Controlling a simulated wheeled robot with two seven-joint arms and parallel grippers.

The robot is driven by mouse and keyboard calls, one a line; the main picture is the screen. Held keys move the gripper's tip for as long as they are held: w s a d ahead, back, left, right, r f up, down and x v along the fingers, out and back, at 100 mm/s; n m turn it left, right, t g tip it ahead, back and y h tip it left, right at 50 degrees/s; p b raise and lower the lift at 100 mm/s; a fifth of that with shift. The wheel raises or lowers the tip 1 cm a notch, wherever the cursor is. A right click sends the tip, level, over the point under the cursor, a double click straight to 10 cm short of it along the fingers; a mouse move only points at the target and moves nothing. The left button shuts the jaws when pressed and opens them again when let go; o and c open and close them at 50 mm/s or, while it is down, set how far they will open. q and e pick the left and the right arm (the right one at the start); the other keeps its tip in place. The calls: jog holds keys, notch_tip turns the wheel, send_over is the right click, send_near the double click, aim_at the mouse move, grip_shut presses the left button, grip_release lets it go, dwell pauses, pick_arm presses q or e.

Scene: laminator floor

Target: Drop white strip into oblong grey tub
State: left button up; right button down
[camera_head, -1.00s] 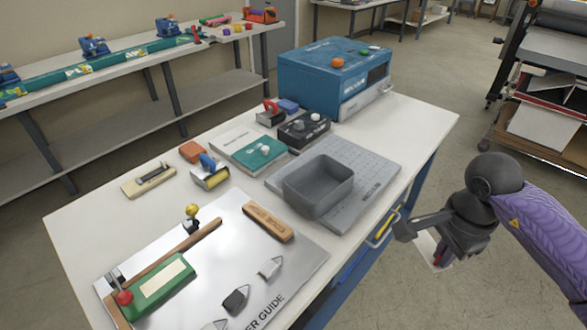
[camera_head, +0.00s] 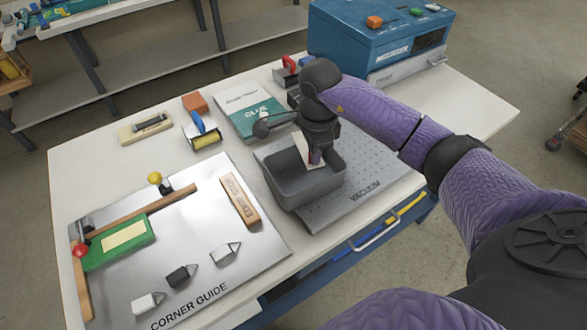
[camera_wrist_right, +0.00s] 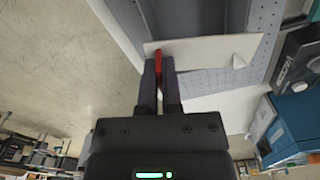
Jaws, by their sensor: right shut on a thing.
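The oblong grey tub (camera_head: 300,190) stands on the perforated grey vacuum plate on the table. My right gripper (camera_head: 315,158) points down over the tub's back right part in the head view. It is shut on the white strip (camera_head: 302,150), which hangs at the tub's opening. In the right wrist view the strip (camera_wrist_right: 205,62) lies across the fingertips of the gripper (camera_wrist_right: 158,68), with the tub's grey wall (camera_wrist_right: 125,25) beyond it. The strip's lower end is partly hidden by the gripper. My left gripper is not in view.
The vacuum plate (camera_head: 375,190) lies under the tub. A metal corner guide board (camera_head: 200,265) with a green block (camera_head: 120,242) and a wooden edge stop (camera_head: 240,198) lies to the left.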

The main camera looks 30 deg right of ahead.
notch_tip(320, 180, down, 5)
jog(key=b, duration=0.3)
jog(key=shift+f+b, duration=0.2)
jog(key=shift+b, duration=0.1)
jog(key=shift+r, duration=0.1)
jog(key=c, duration=0.7)
grip_release()
notch_tip(320, 180, up, 10)
jog(key=shift+p, duration=0.8)
